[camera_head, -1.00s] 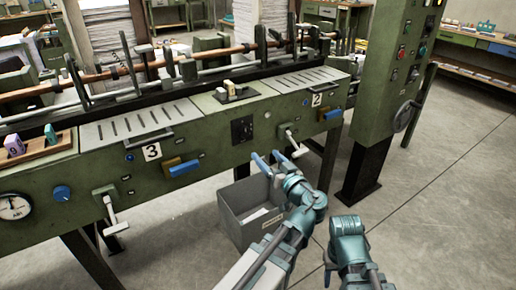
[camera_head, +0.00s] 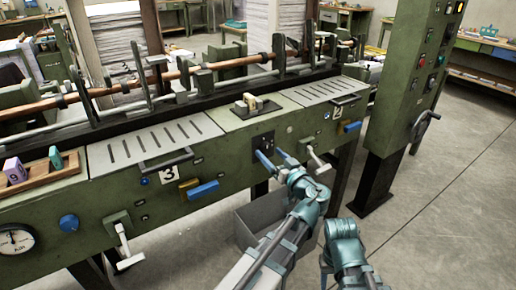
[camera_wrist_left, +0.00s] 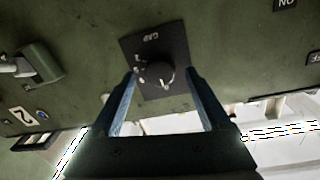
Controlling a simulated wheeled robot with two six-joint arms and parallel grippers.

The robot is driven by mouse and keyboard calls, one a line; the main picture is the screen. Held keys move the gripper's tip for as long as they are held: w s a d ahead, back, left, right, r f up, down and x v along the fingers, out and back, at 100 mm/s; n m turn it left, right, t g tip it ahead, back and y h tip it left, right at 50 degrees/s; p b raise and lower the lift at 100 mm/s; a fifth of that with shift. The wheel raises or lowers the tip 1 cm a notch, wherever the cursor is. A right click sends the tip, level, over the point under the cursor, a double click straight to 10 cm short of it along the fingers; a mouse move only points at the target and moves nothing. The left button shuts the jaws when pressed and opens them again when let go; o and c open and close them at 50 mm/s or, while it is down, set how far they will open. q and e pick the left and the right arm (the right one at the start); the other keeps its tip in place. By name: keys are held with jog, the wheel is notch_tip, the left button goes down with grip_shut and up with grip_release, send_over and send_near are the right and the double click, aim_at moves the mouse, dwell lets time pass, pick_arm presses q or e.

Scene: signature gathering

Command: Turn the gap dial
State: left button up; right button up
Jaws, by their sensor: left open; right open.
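The gap dial (camera_wrist_left: 157,73) is a round dark knob on a black plate (camera_wrist_left: 177,50) marked GAP, which looks upside down in the left wrist view. The plate also shows on the machine's green front panel in the head view (camera_head: 262,139), partly behind my fingers. My left gripper (camera_head: 271,156) is open, its blue fingers pointing at the dial. In the left wrist view the fingers (camera_wrist_left: 160,104) spread on either side of the knob's lower part, with nothing between them. Contact cannot be told. The right arm's teal links show, but its fingers are not visible.
A white crank handle (camera_head: 319,162) stands just right of the dial, with a blue handle (camera_head: 352,127) beyond it. Another blue handle (camera_head: 203,190) sits to the left. A grey bin (camera_head: 258,226) is on the floor below. A green control cabinet (camera_head: 400,95) stands at right.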

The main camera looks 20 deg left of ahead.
pick_arm(q)
jog(key=shift+w+a, duration=0.4)
grip_shut()
pick_arm(e)
jog(key=shift+w+a, duration=0.15)
jog(key=shift+a, duration=0.35)
pick_arm(q)
jog(key=shift+r+m, duration=0.1)
jog(key=shift+m, duration=0.2)
pick_arm(e)
jog(key=shift+r, duration=0.1)
pick_arm(q)
jog(key=m, duration=0.3)
jog(key=shift+m+p, duration=0.4)
jog(key=m, duration=0.5)
jog(key=shift+d+g+p, duration=0.1)
jog(key=shift+g+p, duration=0.2)
jog(key=shift+p, duration=0.05)
jog(key=m, duration=0.4)
jog(key=shift+m+g, duration=0.3)
jog(key=m, duration=0.4)
jog(key=shift+m, duration=0.4)
pick_arm(e)
jog(key=shift+r, duration=0.8)
